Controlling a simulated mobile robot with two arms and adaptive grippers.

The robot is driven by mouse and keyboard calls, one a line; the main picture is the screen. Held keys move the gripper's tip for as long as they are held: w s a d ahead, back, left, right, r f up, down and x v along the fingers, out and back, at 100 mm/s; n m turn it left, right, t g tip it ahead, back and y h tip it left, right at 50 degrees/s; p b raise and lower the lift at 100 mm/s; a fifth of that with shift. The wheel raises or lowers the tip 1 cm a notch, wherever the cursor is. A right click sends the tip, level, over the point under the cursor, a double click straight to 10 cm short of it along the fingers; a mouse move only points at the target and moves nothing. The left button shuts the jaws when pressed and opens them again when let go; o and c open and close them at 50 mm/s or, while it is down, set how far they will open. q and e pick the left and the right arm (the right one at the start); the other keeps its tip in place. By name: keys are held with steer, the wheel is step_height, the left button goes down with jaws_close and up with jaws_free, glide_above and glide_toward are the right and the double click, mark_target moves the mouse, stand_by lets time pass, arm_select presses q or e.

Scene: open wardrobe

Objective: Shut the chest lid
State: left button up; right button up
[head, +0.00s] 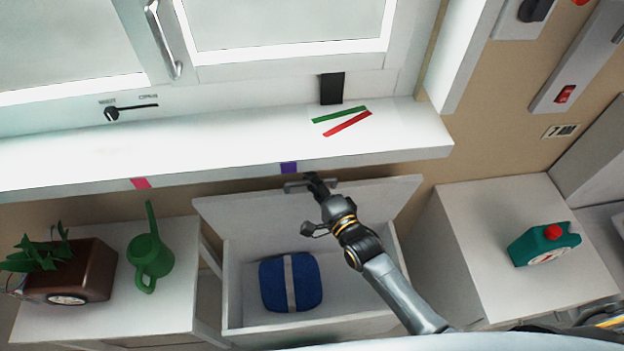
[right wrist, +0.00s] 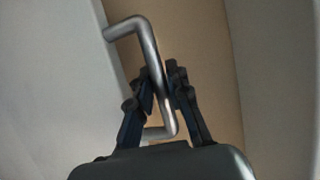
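The white chest (head: 270,328) stands open below the window sill. Its lid (head: 240,207) is raised, tilted up at the back of the chest. A grey metal handle (head: 296,186) is on the lid's upper edge. My right gripper (head: 313,182) is at this handle. In the right wrist view the handle (right wrist: 152,58) passes between the two fingers of my right gripper (right wrist: 160,85), which look closed on the bar. A blue bundle with a grey strap (head: 305,283) lies inside the chest. My left gripper is not in view.
A white sill (head: 230,145) runs just above the lid, with green and red strips on it. Left, a white stand (head: 120,318) holds a green watering can (head: 151,256) and brown planter (head: 85,270). Right, a white cabinet (head: 480,225) holds a teal canister (head: 543,243).

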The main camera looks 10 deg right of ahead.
jaws_close()
steer(key=shift+s+f, duration=0.15)
steer(key=s+f+t+b, duration=0.1)
steer(key=s+f+b, duration=0.3)
steer(key=s, duration=0.6)
steer(key=s+f+n+t+y+b, duration=0.1)
steer(key=s+f+b, duration=0.3)
steer(key=s, duration=0.5)
steer(key=shift+s+f, duration=0.4)
steer(key=shift+f, duration=0.1)
